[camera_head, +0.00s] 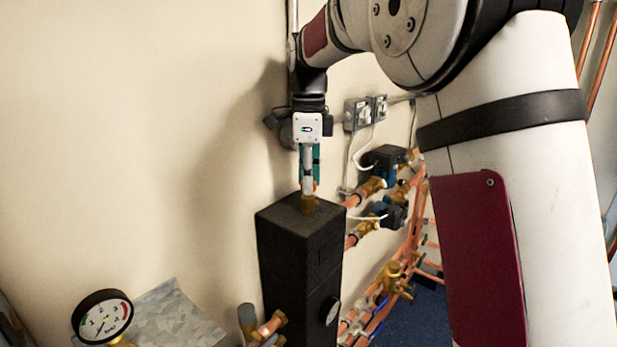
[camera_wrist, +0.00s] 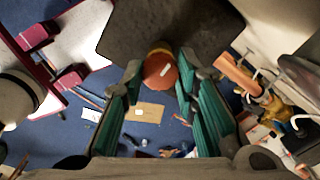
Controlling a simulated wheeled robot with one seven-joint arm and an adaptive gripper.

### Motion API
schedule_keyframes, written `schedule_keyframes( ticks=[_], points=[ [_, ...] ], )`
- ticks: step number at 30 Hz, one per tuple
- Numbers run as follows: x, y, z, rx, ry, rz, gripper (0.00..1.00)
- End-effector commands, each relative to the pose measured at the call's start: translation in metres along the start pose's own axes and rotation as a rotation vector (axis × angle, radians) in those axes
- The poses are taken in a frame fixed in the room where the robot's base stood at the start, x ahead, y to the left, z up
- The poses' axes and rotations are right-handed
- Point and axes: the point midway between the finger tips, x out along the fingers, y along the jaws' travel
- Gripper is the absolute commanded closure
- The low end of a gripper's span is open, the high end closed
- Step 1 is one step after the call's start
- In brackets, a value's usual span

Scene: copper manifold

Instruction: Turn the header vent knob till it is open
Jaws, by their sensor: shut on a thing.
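The header vent knob (camera_wrist: 160,72) is a small round red-orange cap with a short pale mark running aslant across it. It sits on a brass vent body (camera_head: 308,204) on top of the tall black header block (camera_head: 300,262). In the wrist view the block is the dark slab (camera_wrist: 185,22) behind the knob. My gripper (camera_head: 310,186) points straight down onto the vent from above. It also shows in the wrist view (camera_wrist: 160,75), with its teal-padded fingers on either side of the knob and shut on it. In the head view the fingers mostly hide the knob.
A pressure gauge (camera_head: 102,317) stands at the lower left and a small dial (camera_head: 330,311) is on the block's side. Copper pipes with valves and black actuators (camera_head: 388,157) run right of the block. The wall is close behind my gripper.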

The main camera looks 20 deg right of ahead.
Motion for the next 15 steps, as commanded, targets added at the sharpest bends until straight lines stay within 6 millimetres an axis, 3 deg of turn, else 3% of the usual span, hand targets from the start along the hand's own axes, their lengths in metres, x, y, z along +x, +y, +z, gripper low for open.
schedule_keyframes(
  ticks=[8, 15],
  points=[
    [-0.0002, -0.0001, -0.0001, -0.066, 0.000, 0.000, 1.00],
    [-0.0004, -0.0004, -0.0002, -0.232, 0.001, 0.000, 1.00]
  ],
)
